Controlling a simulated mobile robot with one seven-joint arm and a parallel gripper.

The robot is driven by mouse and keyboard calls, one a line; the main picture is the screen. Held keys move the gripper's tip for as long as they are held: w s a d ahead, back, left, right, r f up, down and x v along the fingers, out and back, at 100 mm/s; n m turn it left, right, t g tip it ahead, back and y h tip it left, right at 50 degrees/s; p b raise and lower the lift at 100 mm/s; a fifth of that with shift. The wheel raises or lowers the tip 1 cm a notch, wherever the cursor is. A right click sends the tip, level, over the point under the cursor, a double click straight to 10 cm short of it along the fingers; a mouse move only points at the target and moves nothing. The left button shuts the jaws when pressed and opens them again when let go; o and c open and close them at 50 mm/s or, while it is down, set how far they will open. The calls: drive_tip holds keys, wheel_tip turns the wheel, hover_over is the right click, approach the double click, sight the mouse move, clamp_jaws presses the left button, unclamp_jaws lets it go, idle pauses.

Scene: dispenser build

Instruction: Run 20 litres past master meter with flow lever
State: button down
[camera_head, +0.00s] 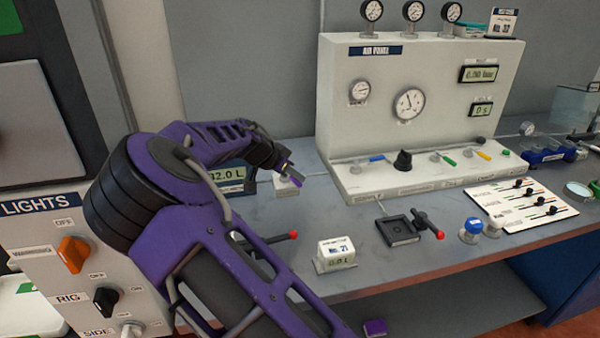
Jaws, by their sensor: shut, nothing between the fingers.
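A meter display (227,174) stands at the back of the bench, left of the panel. Its visible digits look like "02.0 L"; my purple arm hides part of its housing. A second red-tipped lever (428,225) is beside a black square block (398,230); I cannot tell which is the flow lever. My gripper (290,176) is shut and empty, just right of the display, over or in front of a small white block (286,188). Contact is unclear.
A white panel (440,140) with gauges and coloured valves stands behind. A small "No. 21" box (336,252) is on the front bench. Blue and white knobs (471,230) and a slider card (520,208) lie right. A switch panel (75,285) is at left.

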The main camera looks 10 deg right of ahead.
drive_tip(key=shift+s+a+f+m+g+h, duration=0.1)
drive_tip(key=shift+a+m+g+h, duration=0.3)
drive_tip(key=shift+m, duration=0.3)
drive_tip(key=shift+s+a, duration=0.1)
drive_tip(key=shift+a, duration=0.45)
drive_tip(key=shift+d, duration=0.5)
drive_tip(key=d, duration=0.3)
drive_tip(key=shift+w+r+b, duration=0.2)
drive_tip(key=shift+r+b, duration=0.1)
drive_tip(key=shift+r, duration=0.1)
drive_tip(key=a+r, duration=0.6)
drive_tip(key=r, duration=0.1)
drive_tip(key=shift+s+a+r, duration=0.25)
drive_tip(key=shift+s+a, duration=0.1)
